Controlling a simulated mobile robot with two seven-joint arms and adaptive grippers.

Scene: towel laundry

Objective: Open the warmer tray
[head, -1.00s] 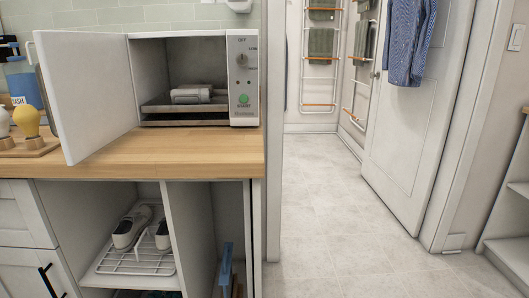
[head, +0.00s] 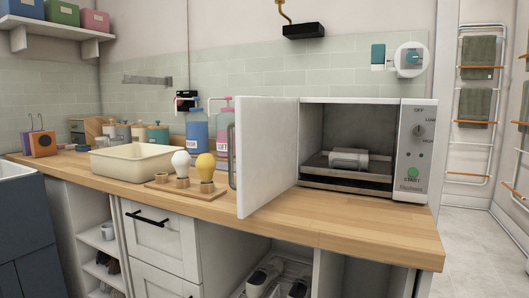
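The towel warmer (head: 415,146) is a white box on the wooden counter at the right of the head view. Its white door (head: 266,155) stands open, swung out to the left. Inside, a dark metal tray (head: 347,178) lies low in the cavity, and a rolled light grey towel (head: 348,158) rests on it. How far the tray sits from the front opening is hard to tell. The front panel has a dial and a green START button. Neither of my grippers shows in the head view.
The wooden counter (head: 330,228) has clear room in front of the warmer. Left of the door are a stand with white and yellow bulb-shaped items (head: 190,182), blue and pink bottles (head: 197,132) and a cream basin (head: 139,161). Open shelves with shoes lie below.

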